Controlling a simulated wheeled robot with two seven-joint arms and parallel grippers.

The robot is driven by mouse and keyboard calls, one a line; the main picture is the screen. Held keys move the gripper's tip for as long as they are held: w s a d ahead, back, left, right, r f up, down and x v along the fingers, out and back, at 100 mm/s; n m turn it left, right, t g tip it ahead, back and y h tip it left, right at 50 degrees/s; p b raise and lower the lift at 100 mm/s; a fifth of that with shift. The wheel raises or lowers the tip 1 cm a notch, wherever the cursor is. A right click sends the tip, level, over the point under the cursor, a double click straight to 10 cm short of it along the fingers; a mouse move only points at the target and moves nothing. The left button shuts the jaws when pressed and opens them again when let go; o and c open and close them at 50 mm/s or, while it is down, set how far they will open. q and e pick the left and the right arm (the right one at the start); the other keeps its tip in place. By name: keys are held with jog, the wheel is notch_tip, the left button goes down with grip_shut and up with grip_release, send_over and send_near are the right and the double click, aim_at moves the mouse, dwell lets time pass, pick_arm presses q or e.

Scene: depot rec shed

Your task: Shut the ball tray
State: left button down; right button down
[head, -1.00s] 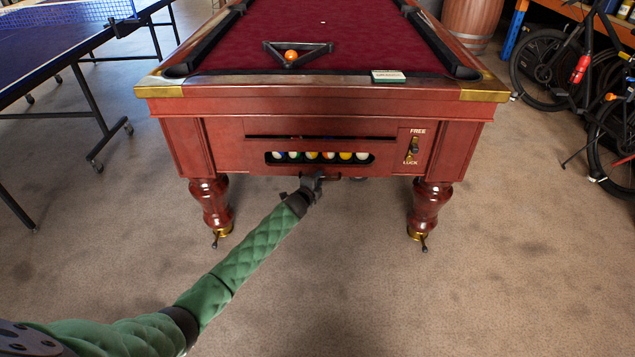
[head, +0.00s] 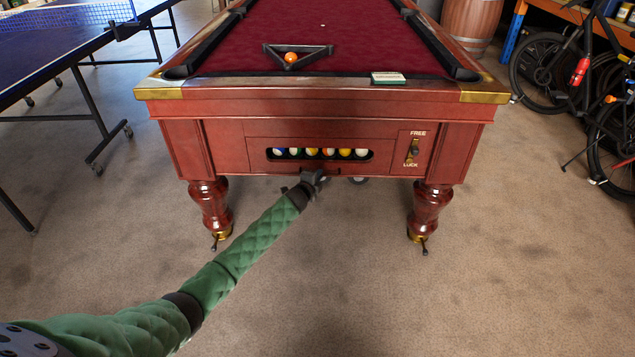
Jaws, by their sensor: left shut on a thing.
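The ball tray (head: 258,168) is a reddish wooden panel low in the end of the pool table (head: 300,108). Several coloured balls (head: 312,153) show in a row through its dark slot. No gap shows along its top edge, and its front looks level with the wood around it. A dark handle (head: 334,171) is at its lower edge. My left gripper (head: 316,178) is shut on this handle, at the end of my green-sleeved arm reaching from the lower left. The fingertips are small and partly hidden. My right gripper is out of view.
A lock plate marked FREE and LUCK (head: 411,152) is right of the tray. Turned table legs (head: 210,205) stand on both sides. A blue table-tennis table (head: 60,50) is at left, bicycles (head: 545,75) at right. The front floor is clear.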

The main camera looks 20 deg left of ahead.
pick_arm(q)
jog(key=shift+w+a+r, duration=0.1)
jog(key=shift+a+r, duration=0.05)
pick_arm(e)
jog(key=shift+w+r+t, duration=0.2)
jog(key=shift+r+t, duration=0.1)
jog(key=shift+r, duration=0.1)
pick_arm(q)
jog(key=c, duration=1.8)
grip_release()
jog(key=shift+w, duration=0.1)
jog(key=o, duration=0.3)
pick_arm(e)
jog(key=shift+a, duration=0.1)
